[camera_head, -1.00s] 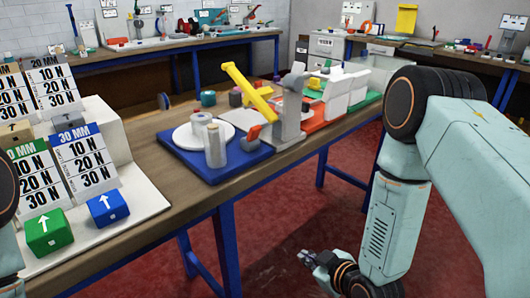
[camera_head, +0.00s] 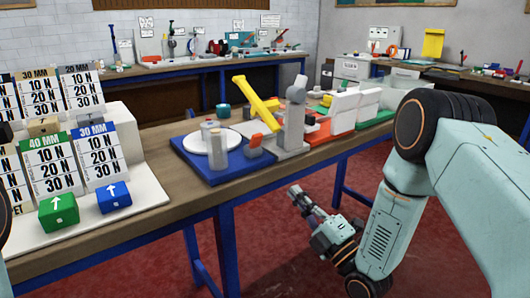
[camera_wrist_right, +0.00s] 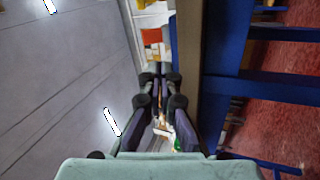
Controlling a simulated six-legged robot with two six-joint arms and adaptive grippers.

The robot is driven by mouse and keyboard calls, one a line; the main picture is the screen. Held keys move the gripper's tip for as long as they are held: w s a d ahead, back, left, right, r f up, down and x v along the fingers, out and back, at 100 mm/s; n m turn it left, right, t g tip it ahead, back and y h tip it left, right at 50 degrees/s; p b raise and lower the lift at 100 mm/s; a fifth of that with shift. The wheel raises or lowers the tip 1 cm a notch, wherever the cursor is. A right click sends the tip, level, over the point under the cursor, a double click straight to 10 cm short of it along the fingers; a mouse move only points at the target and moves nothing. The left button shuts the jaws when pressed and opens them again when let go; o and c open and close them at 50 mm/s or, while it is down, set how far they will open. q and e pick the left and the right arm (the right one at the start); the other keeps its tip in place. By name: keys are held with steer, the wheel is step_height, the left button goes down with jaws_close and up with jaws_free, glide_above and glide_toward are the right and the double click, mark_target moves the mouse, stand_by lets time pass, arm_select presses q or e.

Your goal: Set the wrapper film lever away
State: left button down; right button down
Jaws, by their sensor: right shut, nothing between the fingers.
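The wrapper on the bench has a blue base (camera_head: 212,172), a white turntable (camera_head: 192,143), grey upright rolls (camera_head: 221,157) and a small orange-topped lever (camera_head: 256,141) at its right side. I cannot tell for certain which is the film lever. My right gripper (camera_head: 296,192) is shut and empty, in front of the bench edge and below its top, apart from both levers. In the right wrist view its fingers (camera_wrist_right: 161,100) are together. My left gripper is out of view.
Number cards (camera_head: 101,155) and green (camera_head: 58,212) and blue (camera_head: 114,196) arrow blocks stand on the left of the bench (camera_head: 165,212). White and orange parts (camera_head: 343,112) stand right of the post. A blue bench leg (camera_head: 228,250) stands below.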

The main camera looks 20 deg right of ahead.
mark_target(259, 141)
steer(key=shift+s+r+n+t, duration=0.15)
steer(key=shift+r+n+t, duration=0.15)
steer(key=shift+r+n, duration=0.45)
steer(key=shift+f, duration=0.2)
steer(key=b+x, duration=0.3)
steer(key=x, duration=1.1)
steer(key=shift+r, duration=0.1)
